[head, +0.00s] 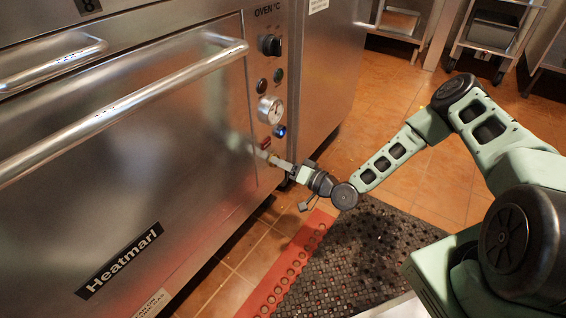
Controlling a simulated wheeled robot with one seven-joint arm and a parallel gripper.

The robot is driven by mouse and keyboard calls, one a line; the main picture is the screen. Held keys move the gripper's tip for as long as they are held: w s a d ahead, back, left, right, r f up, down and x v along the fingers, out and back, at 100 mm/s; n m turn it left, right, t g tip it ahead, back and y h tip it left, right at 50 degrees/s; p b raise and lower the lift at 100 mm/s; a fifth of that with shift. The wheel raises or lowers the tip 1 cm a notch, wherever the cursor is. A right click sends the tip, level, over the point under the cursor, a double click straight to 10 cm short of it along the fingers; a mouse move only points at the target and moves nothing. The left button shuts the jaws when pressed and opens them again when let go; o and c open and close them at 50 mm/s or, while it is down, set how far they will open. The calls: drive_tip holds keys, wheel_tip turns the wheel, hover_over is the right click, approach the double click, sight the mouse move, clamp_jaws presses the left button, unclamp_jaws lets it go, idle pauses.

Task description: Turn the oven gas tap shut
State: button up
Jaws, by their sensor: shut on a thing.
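The oven gas tap (265,144) is low on the steel oven's right-hand control panel. A small red part of it shows just below a blue-lit button, with a brassy bit under it. My gripper (271,157) reaches in from the right, low at the panel, and is shut on the tap. The fingers cover much of the tap, so its exact angle is hard to tell.
The oven door (120,160) with its long bar handle (130,110) fills the left. A dial gauge (271,109) and a black knob (271,45) sit above the tap. A red-edged rubber mat (345,262) lies on the tiled floor. Steel shelves (490,35) stand at the back right.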

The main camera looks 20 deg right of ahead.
drive_tip(key=shift+f+m, duration=0.2)
drive_tip(key=shift+m, duration=4)
drive_tip(key=o, duration=1)
drive_tip(key=shift+c, duration=0.2)
drive_tip(key=shift+s+d+r, duration=0.1)
drive_tip(key=p+v, duration=0.5)
drive_tip(key=v, duration=1.2)
